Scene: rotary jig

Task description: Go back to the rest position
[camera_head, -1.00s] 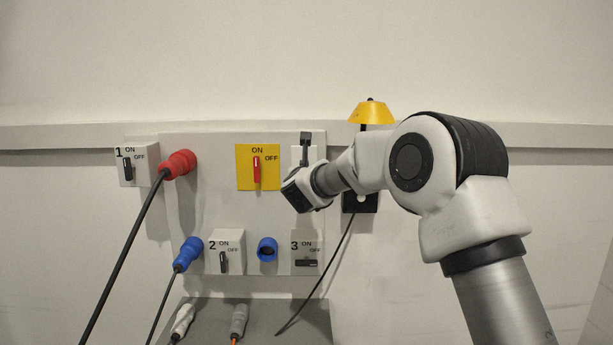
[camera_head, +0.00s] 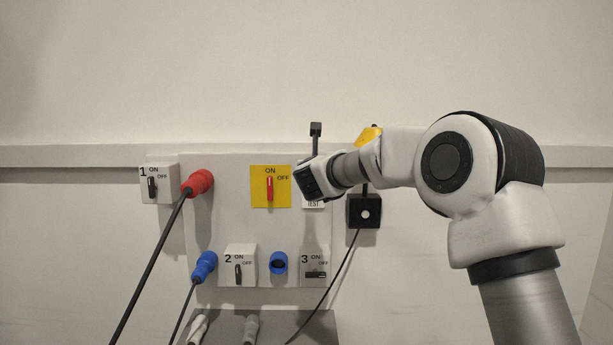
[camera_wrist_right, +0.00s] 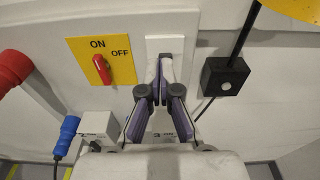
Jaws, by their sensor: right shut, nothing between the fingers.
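My right arm comes in from the right in the head view and reaches to the panel (camera_head: 230,220). In the right wrist view my right gripper (camera_wrist_right: 161,95) is shut with nothing between its fingers, in front of a white plate (camera_wrist_right: 164,46) on the panel. In the head view the wrist (camera_head: 320,178) hides the fingers and partly covers a white plate labelled TEST (camera_head: 313,204). The yellow switch plate (camera_head: 283,200) with a red handle (camera_head: 270,188) is just left of the wrist, its handle upright at ON. My left gripper is not in view.
A black box (camera_head: 364,212) with a cable and a yellow lamp (camera_head: 368,135) are close to the arm. A red plug (camera_head: 198,183) and a blue plug (camera_head: 205,265) with cables are on the left. Switch boxes 1 (camera_head: 158,184), 2 (camera_head: 239,265) and 3 (camera_head: 315,266) are around the panel.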

